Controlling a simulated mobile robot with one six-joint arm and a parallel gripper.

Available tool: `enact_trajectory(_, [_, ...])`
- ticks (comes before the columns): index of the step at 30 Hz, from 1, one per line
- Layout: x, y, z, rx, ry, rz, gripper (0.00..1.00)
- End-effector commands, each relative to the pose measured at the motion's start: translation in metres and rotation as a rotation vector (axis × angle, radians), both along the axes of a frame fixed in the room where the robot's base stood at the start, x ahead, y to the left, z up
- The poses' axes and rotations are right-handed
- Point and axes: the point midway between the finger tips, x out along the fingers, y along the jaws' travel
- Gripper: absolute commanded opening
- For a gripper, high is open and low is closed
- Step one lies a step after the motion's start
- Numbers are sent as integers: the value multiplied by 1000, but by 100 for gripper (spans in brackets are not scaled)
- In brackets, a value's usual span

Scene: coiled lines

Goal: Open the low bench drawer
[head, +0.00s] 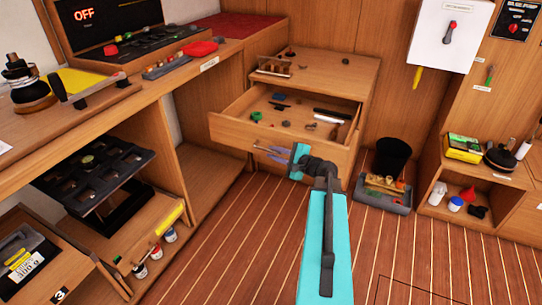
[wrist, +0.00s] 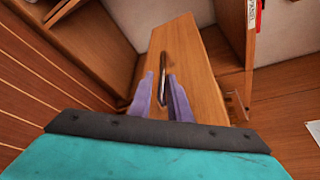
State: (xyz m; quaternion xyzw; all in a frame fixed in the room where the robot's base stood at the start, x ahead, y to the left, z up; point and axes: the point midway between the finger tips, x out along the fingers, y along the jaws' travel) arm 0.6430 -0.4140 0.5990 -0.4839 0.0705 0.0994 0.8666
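The low bench drawer (head: 227,128) stands pulled out from the wooden cabinet, its inside showing with several small items in it. Its wooden front also shows in the wrist view (wrist: 200,75). A dark bar handle (wrist: 163,66) is on that front. My gripper (head: 268,153) is at the drawer front in the head view. In the wrist view my gripper (wrist: 161,92) has its two purple fingers apart, with the handle between them. I cannot tell whether either finger touches the handle. The turquoise gripper body hides part of the drawer front.
The cabinet top (head: 330,72) above the drawer holds a small rack and loose bits. A black bin (head: 393,157) and a grey tray (head: 384,197) stand on the floor to the right. An open shelf (head: 455,215) is farther right. The plank floor (head: 235,245) in front is clear.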

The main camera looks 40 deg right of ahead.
Motion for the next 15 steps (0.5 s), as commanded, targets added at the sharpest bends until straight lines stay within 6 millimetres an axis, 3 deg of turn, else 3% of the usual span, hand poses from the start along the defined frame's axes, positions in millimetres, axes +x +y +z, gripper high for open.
enact_trajectory(8, [-2, 2, 2, 0, -1, 4, 17])
enact_trajectory(15, [-24, 0, 8, 0, -2, 3, 17])
